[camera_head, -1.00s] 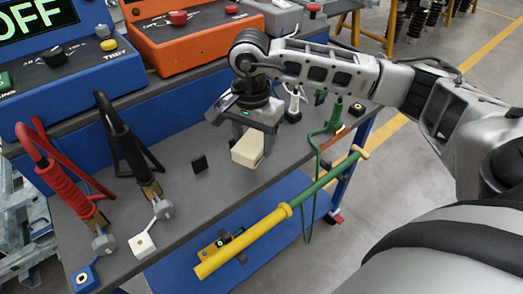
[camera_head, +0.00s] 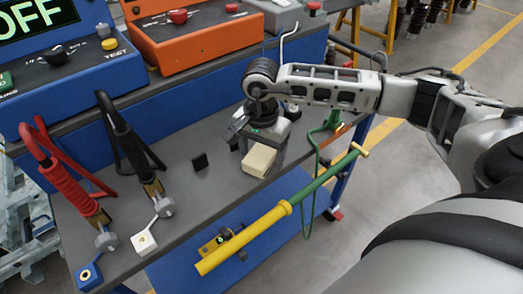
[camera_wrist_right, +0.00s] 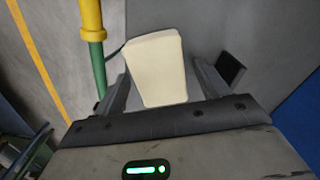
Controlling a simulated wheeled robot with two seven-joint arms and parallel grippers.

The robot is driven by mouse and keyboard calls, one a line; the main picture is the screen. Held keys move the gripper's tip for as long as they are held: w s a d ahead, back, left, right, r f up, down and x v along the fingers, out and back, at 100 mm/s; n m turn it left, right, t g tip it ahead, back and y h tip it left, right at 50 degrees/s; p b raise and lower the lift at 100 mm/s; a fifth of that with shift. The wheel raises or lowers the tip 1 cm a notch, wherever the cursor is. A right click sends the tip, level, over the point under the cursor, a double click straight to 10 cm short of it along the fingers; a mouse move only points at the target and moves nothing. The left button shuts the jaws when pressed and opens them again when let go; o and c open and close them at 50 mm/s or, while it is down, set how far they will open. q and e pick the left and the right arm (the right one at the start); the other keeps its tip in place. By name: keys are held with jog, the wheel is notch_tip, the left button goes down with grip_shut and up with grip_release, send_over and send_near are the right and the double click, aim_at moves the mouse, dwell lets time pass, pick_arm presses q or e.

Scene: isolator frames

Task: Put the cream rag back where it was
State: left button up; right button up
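The cream rag (camera_head: 259,160), a pale folded block, is at the right part of the grey bench top (camera_head: 185,200). My right gripper (camera_head: 265,143) comes down over it from above. My left gripper is not in view.
A small black block (camera_head: 200,162) stands left of the rag. Red (camera_head: 70,190) and black (camera_head: 130,145) handled tools stand at the left. A yellow-green pole (camera_head: 280,213) runs along the bench front. Blue (camera_head: 75,80) and orange (camera_head: 195,35) consoles stand behind.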

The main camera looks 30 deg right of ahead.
aim_at(261, 153)
notch_tip(261, 153, up, 12)
jog(key=b, duration=0.1)
dwell(0.5)
dwell(0.4)
